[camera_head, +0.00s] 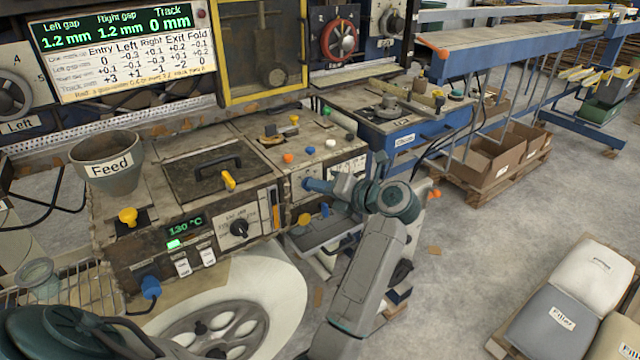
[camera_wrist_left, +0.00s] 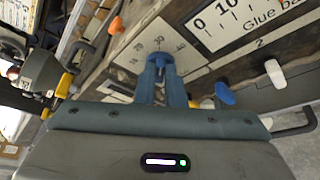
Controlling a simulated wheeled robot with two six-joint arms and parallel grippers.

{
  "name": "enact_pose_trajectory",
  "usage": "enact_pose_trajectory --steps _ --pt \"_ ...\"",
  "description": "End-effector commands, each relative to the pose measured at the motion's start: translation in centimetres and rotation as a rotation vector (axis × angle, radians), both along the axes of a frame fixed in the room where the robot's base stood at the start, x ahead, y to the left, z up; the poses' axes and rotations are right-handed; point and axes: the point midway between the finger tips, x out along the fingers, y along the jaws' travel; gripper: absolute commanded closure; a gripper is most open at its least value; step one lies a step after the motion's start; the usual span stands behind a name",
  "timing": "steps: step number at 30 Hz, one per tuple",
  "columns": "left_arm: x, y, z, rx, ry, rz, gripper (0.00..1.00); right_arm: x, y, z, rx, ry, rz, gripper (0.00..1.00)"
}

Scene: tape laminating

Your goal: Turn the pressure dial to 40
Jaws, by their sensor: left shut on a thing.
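My left gripper (camera_head: 312,184) has blue fingers and reaches the front of the machine's right-hand block from the right. In the left wrist view the gripper (camera_wrist_left: 160,66) is shut on the pressure dial's knob, in front of a pale scale plate (camera_wrist_left: 130,62) with small numbers. The fingers cover most of the knob. Its pointer and exact reading cannot be made out. In the head view the gripper hides the knob. My right gripper is not in view.
A Glue bar scale (camera_wrist_left: 250,20) lies right of the dial. A blue lever (camera_wrist_left: 225,93) and white knob (camera_wrist_left: 275,72) are close by. An orange knob (camera_head: 288,158) sits on top of the block. The Feed hopper (camera_head: 108,165) stands left; open floor (camera_head: 450,290) lies right.

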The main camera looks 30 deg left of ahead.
Motion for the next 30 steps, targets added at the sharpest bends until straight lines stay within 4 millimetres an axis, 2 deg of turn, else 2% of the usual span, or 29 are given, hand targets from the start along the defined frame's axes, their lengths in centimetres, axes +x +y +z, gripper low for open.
enact_pose_trajectory --steps 18,30 --pt "0.2 -0.1 -0.7 0.200 0.491 0.001 1.00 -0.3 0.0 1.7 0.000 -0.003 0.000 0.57" --pt "0.2 -0.1 -0.9 0.256 0.626 0.001 1.00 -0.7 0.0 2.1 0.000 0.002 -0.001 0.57"
